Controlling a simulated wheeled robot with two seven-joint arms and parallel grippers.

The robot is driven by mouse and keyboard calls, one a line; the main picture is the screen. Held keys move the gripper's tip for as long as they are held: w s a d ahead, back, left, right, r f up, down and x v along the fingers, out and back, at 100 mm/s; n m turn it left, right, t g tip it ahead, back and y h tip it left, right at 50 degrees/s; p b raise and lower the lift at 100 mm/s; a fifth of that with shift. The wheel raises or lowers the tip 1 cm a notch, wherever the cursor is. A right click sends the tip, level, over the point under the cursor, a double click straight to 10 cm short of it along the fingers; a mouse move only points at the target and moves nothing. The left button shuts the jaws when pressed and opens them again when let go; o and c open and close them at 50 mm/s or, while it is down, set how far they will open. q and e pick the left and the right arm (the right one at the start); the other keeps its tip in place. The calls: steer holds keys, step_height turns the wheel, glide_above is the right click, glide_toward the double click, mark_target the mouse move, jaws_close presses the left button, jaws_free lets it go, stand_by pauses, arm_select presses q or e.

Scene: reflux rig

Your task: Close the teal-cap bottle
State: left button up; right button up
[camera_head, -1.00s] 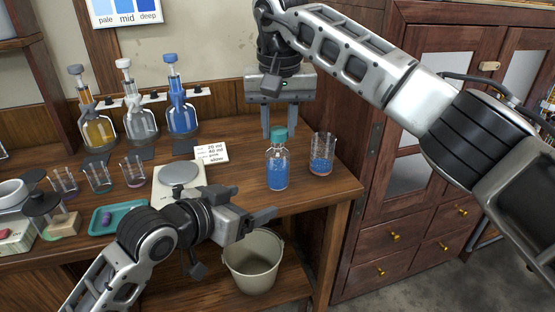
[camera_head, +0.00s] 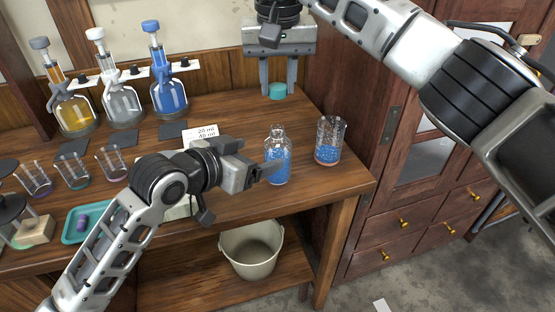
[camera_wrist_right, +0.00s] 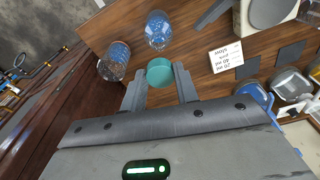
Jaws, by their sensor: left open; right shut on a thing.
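The bottle (camera_head: 278,163) stands upright on the wooden table, holding blue contents, its mouth uncovered. It also shows in the right wrist view (camera_wrist_right: 158,32). The teal cap (camera_head: 278,90) is between the fingertips of my right gripper (camera_head: 278,86), apart from the bottle and behind it in the head view. The right wrist view shows the cap (camera_wrist_right: 160,73) between the fingers. My left gripper (camera_head: 268,170) is open, its fingers at the bottle's left side. I cannot tell whether they touch the glass.
A beaker with blue contents (camera_head: 329,142) stands close to the bottle's right, near the table edge. Several stoppered flasks stand at the back left. A label card (camera_head: 201,132) and dark pads lie behind my left arm. A bucket (camera_head: 251,252) sits on the lower shelf.

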arm_select(q)
steer(key=x, duration=1)
steer(key=shift+w+d+f, duration=0.1)
steer(key=shift+d+f, duration=0.05)
steer(key=c, duration=1.5)
arm_select(e)
glide_above(278, 127)
steer(key=shift+s+f, duration=0.15)
steer(key=shift+f, duration=1.1)
steer(key=shift+s+f, duration=0.1)
steer(key=shift+f, duration=1.15)
steer(key=shift+f, duration=0.85)
